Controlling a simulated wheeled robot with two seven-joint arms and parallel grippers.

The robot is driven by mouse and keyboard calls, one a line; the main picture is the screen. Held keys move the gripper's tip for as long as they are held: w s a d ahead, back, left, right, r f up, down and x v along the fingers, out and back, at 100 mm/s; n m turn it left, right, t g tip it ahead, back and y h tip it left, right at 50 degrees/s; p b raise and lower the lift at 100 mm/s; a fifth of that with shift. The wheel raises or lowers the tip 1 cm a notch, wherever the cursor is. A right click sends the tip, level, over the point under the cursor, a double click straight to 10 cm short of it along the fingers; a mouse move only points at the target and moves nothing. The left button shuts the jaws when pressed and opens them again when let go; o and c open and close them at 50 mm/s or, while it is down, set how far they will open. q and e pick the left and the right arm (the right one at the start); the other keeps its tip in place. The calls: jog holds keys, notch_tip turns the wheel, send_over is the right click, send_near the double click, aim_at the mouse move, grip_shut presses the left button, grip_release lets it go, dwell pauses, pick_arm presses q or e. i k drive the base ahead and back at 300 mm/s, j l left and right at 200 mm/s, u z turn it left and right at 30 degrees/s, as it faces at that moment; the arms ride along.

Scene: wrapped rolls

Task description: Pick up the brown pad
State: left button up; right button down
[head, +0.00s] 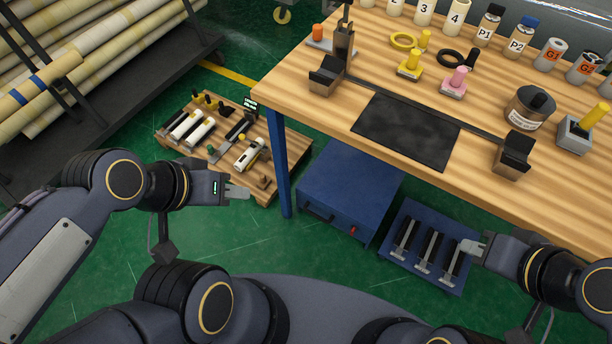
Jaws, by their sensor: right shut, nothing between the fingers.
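I cannot pick out the brown pad for certain. A small brown piece (264,182) lies at the near right end of a low wooden board (290,158); it is too small to tell whether it is the pad. My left gripper (240,192) hangs just left of and nearer than this piece, overlapping the board's near edge in the head view; whether its fingers are apart does not show. My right gripper (470,246) is shut and empty, over the right edge of a blue tray below the workbench.
The workbench (300,85) holds a black mat (408,131), two dark stands on a bar, bottles, a jar and colored knobs. A blue cabinet (348,190) and the blue tray (400,209) with black slots stand below. A rack of wrapped rolls (85,55) is at left.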

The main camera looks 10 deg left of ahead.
aim_at(265, 181)
jog(key=i+j+z, duration=0.1)
jog(key=j+z, duration=1.3)
jog(key=k+j, duration=0.1)
jog(key=j, duration=0.3)
jog(key=j+z, duration=0.1)
jog(key=j, duration=0.3)
jog(key=k+j, duration=0.15)
jog(key=j, duration=0.25)
jog(key=k+j+z, duration=0.15)
jog(key=j, duration=0.25)
jog(key=i, duration=0.05)
